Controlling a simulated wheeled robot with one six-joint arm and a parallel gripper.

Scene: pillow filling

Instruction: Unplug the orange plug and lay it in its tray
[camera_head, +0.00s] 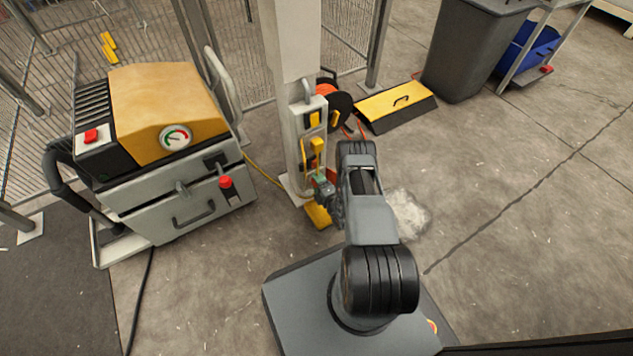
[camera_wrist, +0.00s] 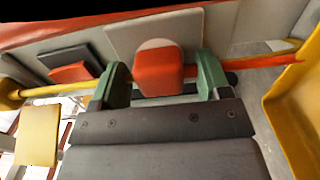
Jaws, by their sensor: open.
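The orange plug (camera_wrist: 160,72) sits against a grey socket plate (camera_wrist: 194,28) in the wrist view, between the two green fingertips of my gripper (camera_wrist: 162,85). The fingers are apart, one on each side of the plug; whether they touch it is hard to tell. In the head view my gripper (camera_head: 322,190) is beside the lower part of the white post, and the arm hides much of the plug. A yellow tray (camera_head: 317,215) lies low at the post's foot; a yellow tray wall (camera_wrist: 294,100) also shows at the right of the wrist view.
A second red-orange piece (camera_wrist: 72,72) and a yellow block (camera_wrist: 38,134) are at the left in the wrist view. A yellow-topped machine (camera_head: 165,105) stands left. The floor right is mostly clear.

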